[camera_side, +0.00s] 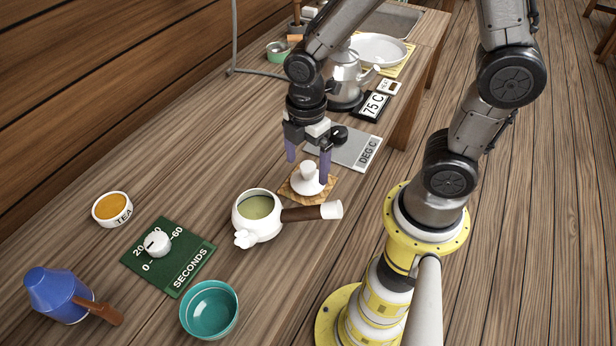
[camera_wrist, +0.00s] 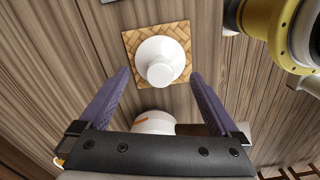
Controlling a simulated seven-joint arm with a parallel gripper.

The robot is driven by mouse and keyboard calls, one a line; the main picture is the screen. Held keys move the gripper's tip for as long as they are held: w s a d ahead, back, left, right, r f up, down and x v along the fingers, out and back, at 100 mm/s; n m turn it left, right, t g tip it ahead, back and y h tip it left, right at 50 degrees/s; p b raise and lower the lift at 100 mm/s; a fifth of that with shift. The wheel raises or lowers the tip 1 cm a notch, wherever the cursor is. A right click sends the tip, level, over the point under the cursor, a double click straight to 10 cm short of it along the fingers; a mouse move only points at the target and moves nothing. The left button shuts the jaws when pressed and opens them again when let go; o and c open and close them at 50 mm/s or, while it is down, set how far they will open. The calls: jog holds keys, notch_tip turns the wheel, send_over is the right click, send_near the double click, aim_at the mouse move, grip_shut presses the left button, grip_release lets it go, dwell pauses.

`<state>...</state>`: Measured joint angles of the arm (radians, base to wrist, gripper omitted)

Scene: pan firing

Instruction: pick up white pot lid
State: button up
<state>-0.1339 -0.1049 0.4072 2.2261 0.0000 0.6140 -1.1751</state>
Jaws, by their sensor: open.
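The white pot lid (camera_side: 308,182) with its knob on top rests on a small woven mat (camera_side: 323,195). In the wrist view the lid (camera_wrist: 160,60) lies on the mat (camera_wrist: 130,38), ahead of and roughly centred between the fingertips. My gripper (camera_side: 308,163) is open and empty, with purple fingers pointing down. In the side view the right finger overlaps the lid's edge; I cannot tell whether it touches. In the wrist view my gripper (camera_wrist: 160,74) has one finger on each side of the lid's line.
A white pot (camera_side: 258,216) with greenish contents and a brown handle stands just left of the mat.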

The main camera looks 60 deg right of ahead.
notch_tip(320, 180, down, 2)
jog(key=shift+f, duration=0.1)
grip_shut()
dwell(0.7)
